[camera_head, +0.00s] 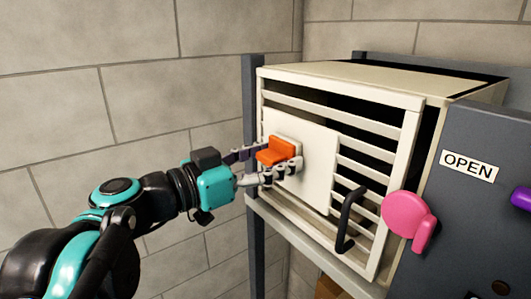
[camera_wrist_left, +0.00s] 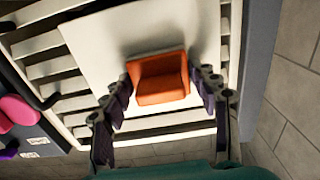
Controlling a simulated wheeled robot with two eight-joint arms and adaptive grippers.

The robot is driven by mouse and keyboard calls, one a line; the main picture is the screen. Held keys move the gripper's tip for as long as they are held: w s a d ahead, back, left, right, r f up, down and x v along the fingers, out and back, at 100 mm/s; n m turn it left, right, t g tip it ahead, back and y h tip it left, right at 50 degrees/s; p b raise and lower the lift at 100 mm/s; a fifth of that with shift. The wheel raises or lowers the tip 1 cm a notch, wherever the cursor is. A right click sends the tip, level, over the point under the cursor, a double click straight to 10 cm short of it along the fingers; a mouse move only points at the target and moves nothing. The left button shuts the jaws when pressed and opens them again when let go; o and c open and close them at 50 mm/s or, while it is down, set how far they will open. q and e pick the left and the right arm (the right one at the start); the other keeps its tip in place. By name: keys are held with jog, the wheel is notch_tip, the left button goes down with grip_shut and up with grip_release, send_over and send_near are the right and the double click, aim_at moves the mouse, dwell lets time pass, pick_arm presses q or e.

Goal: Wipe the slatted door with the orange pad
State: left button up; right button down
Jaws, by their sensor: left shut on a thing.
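The slatted door (camera_head: 385,150) is a cream frame with horizontal slats and a plain white panel (camera_head: 313,185) over its left middle part. A black handle (camera_head: 348,218) is at its lower right. My left gripper (camera_head: 272,163) is shut on the orange pad (camera_head: 276,151), in front of the white panel. In the left wrist view the fingers (camera_wrist_left: 160,95) stand on both sides of the orange pad (camera_wrist_left: 162,78), with the panel (camera_wrist_left: 150,30) close behind it. I cannot tell whether the pad touches the panel. My right gripper is not in view.
A grey panel (camera_head: 480,220) stands to the right, with an OPEN label (camera_head: 468,165), a pink knob (camera_head: 408,220) and a purple part (camera_head: 521,198). A dark post (camera_head: 252,120) is left of the door. Block walls (camera_head: 140,100) stand behind. Free room lies left of the door.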

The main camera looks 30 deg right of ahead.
aim_at(262, 151)
pick_arm(q)
jog(key=s, duration=0.4)
jog(key=shift+d, duration=0.15)
jog(key=shift+s+p, duration=0.3)
jog(key=shift+s, duration=0.4)
jog(key=shift+s+d, duration=0.2)
jog(key=shift+s, duration=0.6)
jog(key=shift+w+a, duration=0.1)
jog(key=shift+w, duration=0.2)
jog(key=shift+w+a, duration=0.15)
jog(key=shift+w, duration=1.3)
jog(key=shift+w+a, duration=0.1)
jog(key=shift+w, duration=2.75)
jog(key=shift+w+a, duration=0.15)
jog(key=shift+w, duration=0.5)
